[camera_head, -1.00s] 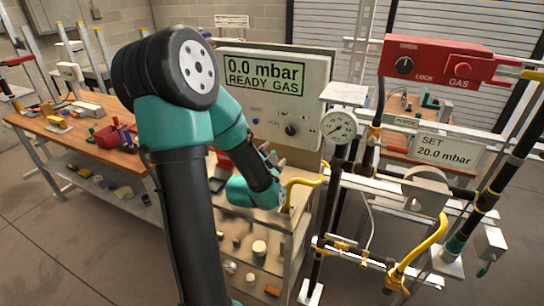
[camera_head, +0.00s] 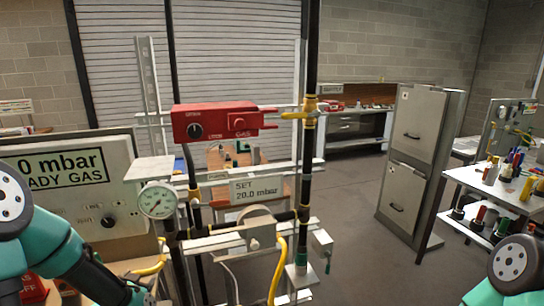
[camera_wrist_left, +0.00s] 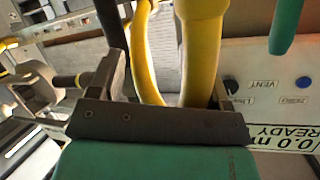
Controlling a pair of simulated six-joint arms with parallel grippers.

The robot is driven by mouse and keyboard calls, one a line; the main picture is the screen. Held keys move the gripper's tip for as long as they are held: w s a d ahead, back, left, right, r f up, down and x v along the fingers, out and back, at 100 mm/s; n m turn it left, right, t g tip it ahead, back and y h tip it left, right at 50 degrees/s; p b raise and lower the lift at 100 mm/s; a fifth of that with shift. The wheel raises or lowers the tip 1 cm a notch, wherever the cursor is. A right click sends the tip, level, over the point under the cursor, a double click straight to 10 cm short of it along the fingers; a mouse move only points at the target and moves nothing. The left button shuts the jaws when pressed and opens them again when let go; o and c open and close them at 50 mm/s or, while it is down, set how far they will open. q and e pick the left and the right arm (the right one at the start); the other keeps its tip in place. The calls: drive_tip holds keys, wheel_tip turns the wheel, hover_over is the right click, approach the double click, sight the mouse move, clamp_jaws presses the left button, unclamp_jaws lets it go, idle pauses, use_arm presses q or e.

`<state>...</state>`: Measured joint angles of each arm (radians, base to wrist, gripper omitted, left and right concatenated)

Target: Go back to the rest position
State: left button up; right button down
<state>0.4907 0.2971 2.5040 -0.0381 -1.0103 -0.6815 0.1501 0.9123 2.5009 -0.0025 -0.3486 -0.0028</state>
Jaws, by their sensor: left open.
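My left arm enters the head view at the lower left, and its teal wrist end (camera_head: 140,294) sits at the bottom edge near a yellow hose. In the left wrist view my left gripper (camera_wrist_left: 172,72) is open. A yellow hose (camera_wrist_left: 203,50) shows between and beyond its fingers; I cannot tell whether they touch it. A joint of my right arm (camera_head: 510,262) shows at the lower right of the head view. The right gripper is out of view.
A panel (camera_head: 70,170) reading "0 mbar" and a round gauge (camera_head: 157,201) stand close to my left arm. A red gas box (camera_head: 216,122) and pipework are in the middle. A grey cabinet (camera_head: 415,155) and a side table (camera_head: 500,180) stand at the right. Open floor (camera_head: 350,215) lies between.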

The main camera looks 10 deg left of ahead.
use_arm(q)
drive_tip(key=w+d+f+n+g+h, duration=0.1)
drive_tip(key=w+d+f+g+h, duration=0.2)
drive_tip(key=d+f, duration=0.55)
drive_tip(key=s+d+f+g+h, duration=0.3)
drive_tip(key=s+d+f, duration=0.3)
drive_tip(key=d+f, duration=0.3)
drive_tip(key=s+d+f+g+h, duration=0.3)
drive_tip(key=s+d+f+g, duration=0.3)
drive_tip(key=d+f, duration=0.3)
drive_tip(key=shift+d+f+n, duration=0.25)
drive_tip(key=shift+d+n, duration=0.15)
drive_tip(key=shift+d, duration=0.8)
